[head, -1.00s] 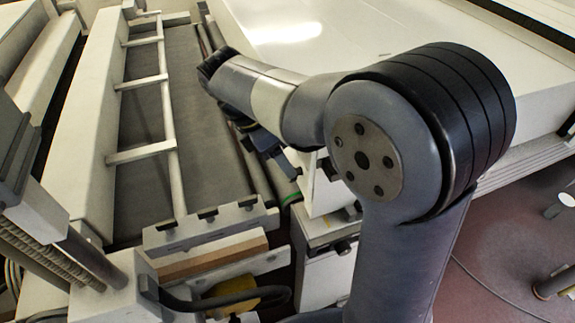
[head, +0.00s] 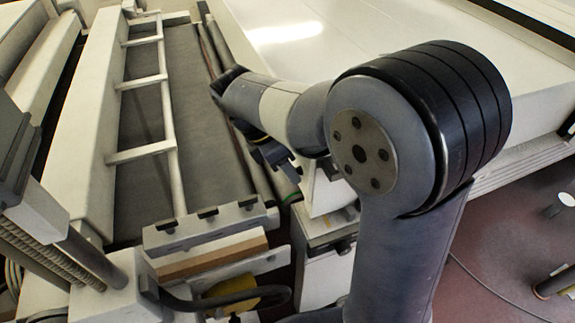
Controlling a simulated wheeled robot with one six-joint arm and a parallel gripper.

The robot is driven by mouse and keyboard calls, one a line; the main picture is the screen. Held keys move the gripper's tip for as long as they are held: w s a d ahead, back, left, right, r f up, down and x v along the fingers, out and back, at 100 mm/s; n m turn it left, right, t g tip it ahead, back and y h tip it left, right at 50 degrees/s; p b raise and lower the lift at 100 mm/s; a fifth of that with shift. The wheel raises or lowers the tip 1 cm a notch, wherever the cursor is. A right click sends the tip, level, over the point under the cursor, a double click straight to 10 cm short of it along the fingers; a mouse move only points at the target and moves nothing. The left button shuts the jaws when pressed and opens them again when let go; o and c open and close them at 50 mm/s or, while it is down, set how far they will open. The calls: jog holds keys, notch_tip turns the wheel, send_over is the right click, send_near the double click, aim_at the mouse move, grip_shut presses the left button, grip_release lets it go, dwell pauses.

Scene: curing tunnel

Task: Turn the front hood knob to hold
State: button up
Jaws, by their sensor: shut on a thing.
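My gripper (head: 285,168) shows small and dark beneath my wrist, at the left side of a white housing (head: 332,190) in the middle of the view. Its fingers are shut and partly hidden by my wrist. They are at the housing's side, where the front hood knob would be between them; the knob itself is hidden, and its marks and setting cannot be read.
A grey conveyor belt (head: 192,130) with a pale ladder-like rail runs along the left. A large white hood panel (head: 300,40) lies behind my arm. A black hose (head: 215,300) and a yellow part (head: 232,286) are at the front.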

jog(key=shift+c, duration=1.2)
jog(key=t+b, duration=0.1)
jog(key=t+y+b, duration=0.1)
jog(key=t+b, duration=0.1)
jog(key=s+m+t+b, duration=0.1)
jog(key=b, duration=0.1)
jog(key=shift+d+f+t, duration=0.15)
jog(key=shift+f+t, duration=0.1)
jog(key=shift+t, duration=0.05)
jog(key=t+y+b, duration=0.1)
jog(key=t+b, duration=0.1)
jog(key=b, duration=0.1)
jog(key=shift+s, duration=0.1)
jog(key=shift+r+m, duration=0.2)
jog(key=shift+m, duration=0.1)
jog(key=o, duration=1)
